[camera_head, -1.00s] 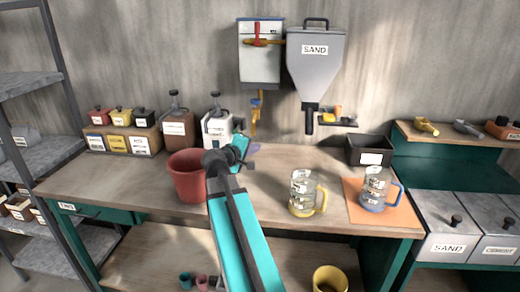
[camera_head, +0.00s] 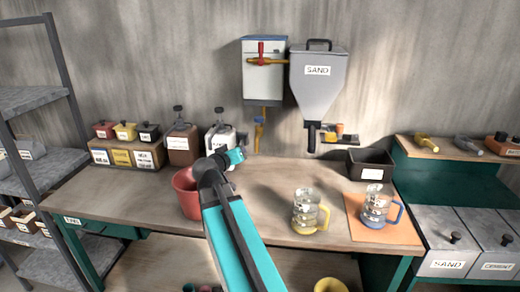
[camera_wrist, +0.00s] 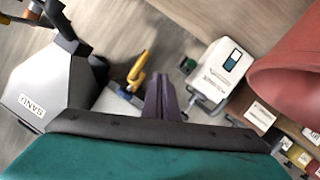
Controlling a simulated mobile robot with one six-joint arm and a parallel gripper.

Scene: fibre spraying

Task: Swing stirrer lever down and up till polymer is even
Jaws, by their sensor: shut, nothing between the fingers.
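A pale grey box (camera_head: 263,82) hangs on the wall, with a red handle (camera_head: 261,50) and an orange bar (camera_head: 267,61) on its front. A yellow-and-blue tap (camera_head: 259,130) hangs below it; its yellow part (camera_wrist: 138,70) also shows in the wrist view. I cannot read which part is the stirrer lever, and no polymer is visible. My gripper (camera_head: 238,155) is over the back of the bench, below the box and apart from it. Its purple fingers (camera_wrist: 163,88) are shut and empty. The box front is not visible in the wrist view.
The sand hopper (camera_head: 318,82) hangs right of the box. A white container (camera_head: 219,137) and a red bucket (camera_head: 186,194) stand near my arm. Two jugs, one yellow-handled (camera_head: 306,211) and one blue-handled (camera_head: 376,207), stand to the right. The bench middle (camera_head: 265,190) is clear.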

